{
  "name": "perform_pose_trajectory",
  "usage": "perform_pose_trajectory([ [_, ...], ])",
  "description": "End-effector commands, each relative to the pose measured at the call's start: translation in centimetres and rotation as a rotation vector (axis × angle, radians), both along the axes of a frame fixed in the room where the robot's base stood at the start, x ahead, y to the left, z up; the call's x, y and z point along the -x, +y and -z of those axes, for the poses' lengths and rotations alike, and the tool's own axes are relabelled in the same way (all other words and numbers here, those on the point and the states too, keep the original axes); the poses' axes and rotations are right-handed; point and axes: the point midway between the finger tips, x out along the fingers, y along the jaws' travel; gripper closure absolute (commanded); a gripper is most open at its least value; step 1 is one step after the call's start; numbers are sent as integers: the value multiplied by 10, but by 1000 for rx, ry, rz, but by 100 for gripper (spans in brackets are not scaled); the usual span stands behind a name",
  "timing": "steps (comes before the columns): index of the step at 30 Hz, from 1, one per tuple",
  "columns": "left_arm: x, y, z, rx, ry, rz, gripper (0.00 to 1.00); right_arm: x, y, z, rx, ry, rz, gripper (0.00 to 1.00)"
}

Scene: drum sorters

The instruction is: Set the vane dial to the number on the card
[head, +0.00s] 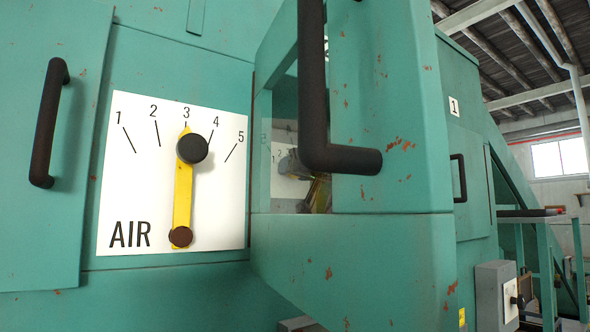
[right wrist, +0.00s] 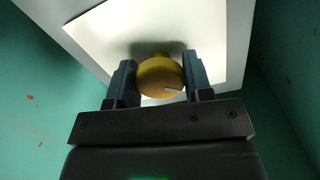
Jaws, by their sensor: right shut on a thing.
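In the right wrist view my right gripper (right wrist: 158,66) is shut on a round yellow knob (right wrist: 157,79) in front of a white plate (right wrist: 105,33). A short pale mark shows on the knob; no numbers can be read on the plate there. In the head view a white AIR dial (head: 125,195) carries numbers 1 to 5, and its yellow pointer (head: 183,205) with a black knob stands upright at 3. Through a window, a small numbered panel (head: 285,188) shows partly, with grey and yellow parts I cannot make out. My left gripper is not in view.
A green housing with a thick dark handle (head: 313,100) juts out right of the AIR dial. A door handle (head: 48,122) is at the left. A small card reading 1 (head: 454,106) is on the green machine. A grey box (head: 493,297) stands lower right.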

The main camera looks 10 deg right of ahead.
Motion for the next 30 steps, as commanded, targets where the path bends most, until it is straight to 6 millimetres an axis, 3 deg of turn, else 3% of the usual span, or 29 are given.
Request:
perform_pose_trajectory([
  [12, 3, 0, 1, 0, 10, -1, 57, 0, 0, 0, 170, -70, 1, 77],
  [28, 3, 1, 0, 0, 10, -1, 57, 0, 0, 0, 194, -81, 0, 77],
  [29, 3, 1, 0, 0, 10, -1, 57, 0, 0, 0, 194, -81, 0, 52],
  [30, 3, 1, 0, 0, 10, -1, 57, 0, 0, 0, 193, -80, 0, 46],
])
